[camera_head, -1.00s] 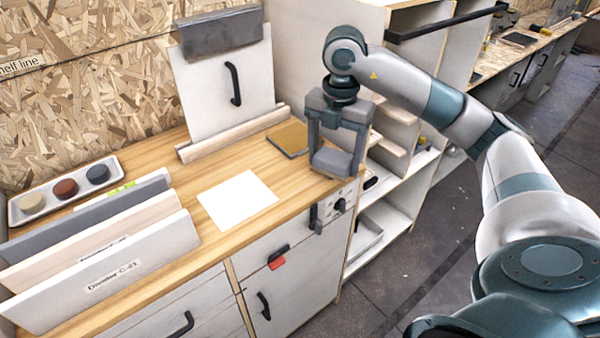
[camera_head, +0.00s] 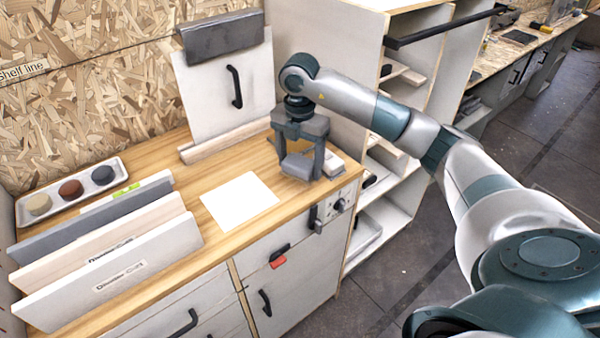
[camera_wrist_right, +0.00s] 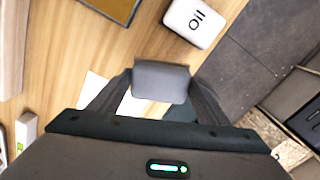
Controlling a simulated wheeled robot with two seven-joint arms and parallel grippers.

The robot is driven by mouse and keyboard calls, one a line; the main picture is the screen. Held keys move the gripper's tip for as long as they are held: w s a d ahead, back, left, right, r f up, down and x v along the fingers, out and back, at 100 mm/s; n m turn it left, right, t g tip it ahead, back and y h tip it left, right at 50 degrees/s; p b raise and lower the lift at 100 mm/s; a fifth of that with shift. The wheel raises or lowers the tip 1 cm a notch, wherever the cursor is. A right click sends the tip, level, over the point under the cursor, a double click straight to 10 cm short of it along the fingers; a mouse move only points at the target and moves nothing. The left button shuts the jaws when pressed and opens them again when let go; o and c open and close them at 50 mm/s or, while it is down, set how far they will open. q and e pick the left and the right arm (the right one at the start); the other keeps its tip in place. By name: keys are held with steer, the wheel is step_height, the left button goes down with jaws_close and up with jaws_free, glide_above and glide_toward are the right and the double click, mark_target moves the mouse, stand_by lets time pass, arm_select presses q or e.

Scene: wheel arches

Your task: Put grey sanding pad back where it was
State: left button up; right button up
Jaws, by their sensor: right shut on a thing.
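The grey sanding pad (camera_head: 299,166) is between the fingers of my right gripper (camera_head: 300,168), over the right part of the wooden worktop. In the right wrist view the pad (camera_wrist_right: 162,82) sits between the fingertips of my right gripper (camera_wrist_right: 160,85), which is shut on it. The pad looks held a little above the worktop; the exact gap cannot be told. A white square sheet (camera_head: 239,201) lies on the worktop to the left of the pad. My left gripper is not in view.
A white block marked "oil" (camera_wrist_right: 197,20) lies near the worktop's right edge. A dark-edged brown sheet (camera_wrist_right: 118,6) lies near it. Upright panels (camera_head: 115,250) and a tray with three round pieces (camera_head: 70,190) stand at the left. A white clipboard-like panel (camera_head: 225,95) leans at the back.

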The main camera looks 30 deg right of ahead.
mark_target(300, 173)
step_height(300, 173, down, 3)
steer(key=shift+f+p, duration=0.15)
steer(key=shift+p, duration=0.65)
steer(key=shift+f, duration=0.25)
steer(key=shift+f, duration=0.3)
steer(key=o, duration=1)
steer(key=shift+r, duration=0.1)
steer(key=shift+r, duration=0.15)
